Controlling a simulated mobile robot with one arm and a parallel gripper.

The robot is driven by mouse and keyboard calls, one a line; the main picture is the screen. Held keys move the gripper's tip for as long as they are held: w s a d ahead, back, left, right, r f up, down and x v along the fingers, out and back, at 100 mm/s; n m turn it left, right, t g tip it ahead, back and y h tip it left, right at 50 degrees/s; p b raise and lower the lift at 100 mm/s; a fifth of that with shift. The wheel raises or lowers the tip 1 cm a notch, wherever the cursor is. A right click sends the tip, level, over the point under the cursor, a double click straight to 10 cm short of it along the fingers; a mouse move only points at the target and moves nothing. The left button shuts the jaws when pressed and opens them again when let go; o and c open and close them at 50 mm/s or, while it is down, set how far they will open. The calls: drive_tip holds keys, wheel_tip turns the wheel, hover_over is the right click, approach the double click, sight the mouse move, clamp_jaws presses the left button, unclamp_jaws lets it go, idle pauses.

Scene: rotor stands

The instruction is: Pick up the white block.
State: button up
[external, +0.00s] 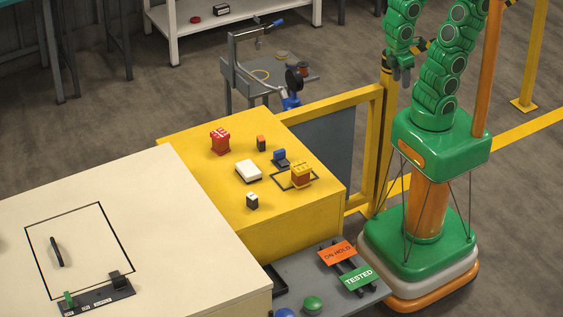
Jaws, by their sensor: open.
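A white block (249,170) with a dark underside lies flat near the middle of the yellow table (290,223). A smaller white-and-black block (252,201) stands in front of it, apart from it. My gripper (402,75) hangs at the upper right, pointing down, beyond the yellow guard frame. It is open and well away from both blocks. Nothing shows between its fingers.
Near the white block are a red block (220,141), a small orange-and-black block (261,143), a blue-and-black piece (280,158) and an orange-yellow block (300,174) in a black outline. A yellow guard frame (333,107) stands between my base and the table's far side.

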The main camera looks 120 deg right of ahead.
drive_tip(key=shift+o, duration=0.4)
drive_tip(key=o, duration=0.8)
